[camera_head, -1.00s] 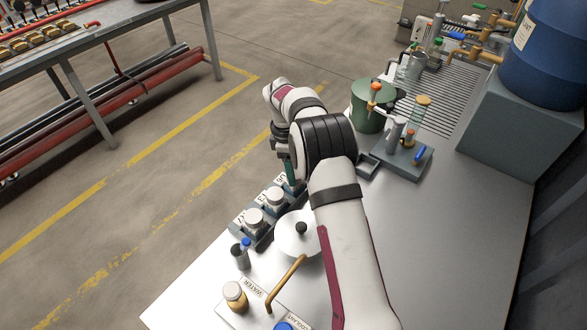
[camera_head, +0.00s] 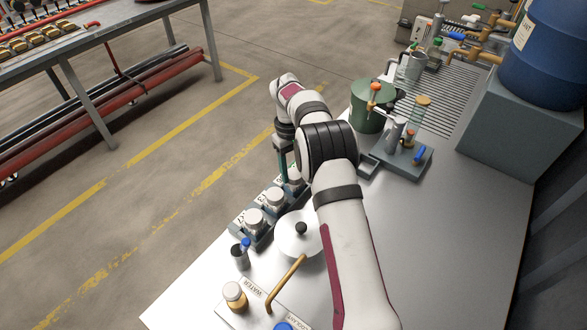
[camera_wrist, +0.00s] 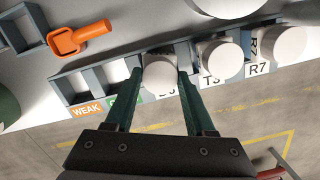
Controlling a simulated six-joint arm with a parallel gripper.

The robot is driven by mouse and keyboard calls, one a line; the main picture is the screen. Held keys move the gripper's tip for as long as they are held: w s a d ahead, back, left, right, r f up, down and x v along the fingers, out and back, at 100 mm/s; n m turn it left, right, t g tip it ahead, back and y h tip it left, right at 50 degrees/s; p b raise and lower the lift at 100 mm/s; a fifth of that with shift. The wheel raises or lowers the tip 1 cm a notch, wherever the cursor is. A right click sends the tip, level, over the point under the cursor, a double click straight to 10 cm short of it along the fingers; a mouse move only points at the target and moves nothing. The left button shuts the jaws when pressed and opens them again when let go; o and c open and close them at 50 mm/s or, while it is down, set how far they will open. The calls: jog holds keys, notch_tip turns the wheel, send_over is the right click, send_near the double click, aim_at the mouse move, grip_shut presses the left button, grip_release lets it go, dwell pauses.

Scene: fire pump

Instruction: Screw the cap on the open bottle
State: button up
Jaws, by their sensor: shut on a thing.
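My gripper (camera_wrist: 158,82) has its two green fingers on either side of a round white cap (camera_wrist: 160,70) and is shut on it. The cap sits over a slot of the grey rack (camera_wrist: 86,80). The labels D5 (partly hidden), T3 and R7 run along the rack. Two more white-capped jars, T3 (camera_wrist: 219,56) and R7 (camera_wrist: 284,45), stand to the right. In the head view my gripper (camera_head: 285,165) points down at the rack's far end, past two white-topped jars (camera_head: 275,197). I cannot tell whether the bottle under the cap is open, nor see its thread.
In the wrist view, empty slots labelled WEAK lie left, with an orange scoop (camera_wrist: 82,38) behind. In the head view, a white lidded pot (camera_head: 300,238) and a metal cup (camera_head: 240,256) stand near the rack. A green drum (camera_head: 368,112) stands beyond.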

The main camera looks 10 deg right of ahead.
jog(key=o, duration=1.5)
jog(key=shift+r, duration=0.15)
jog(key=shift+r, duration=1.35)
notch_tip(320, 180, up, 4)
jog(key=shift+r, duration=0.5)
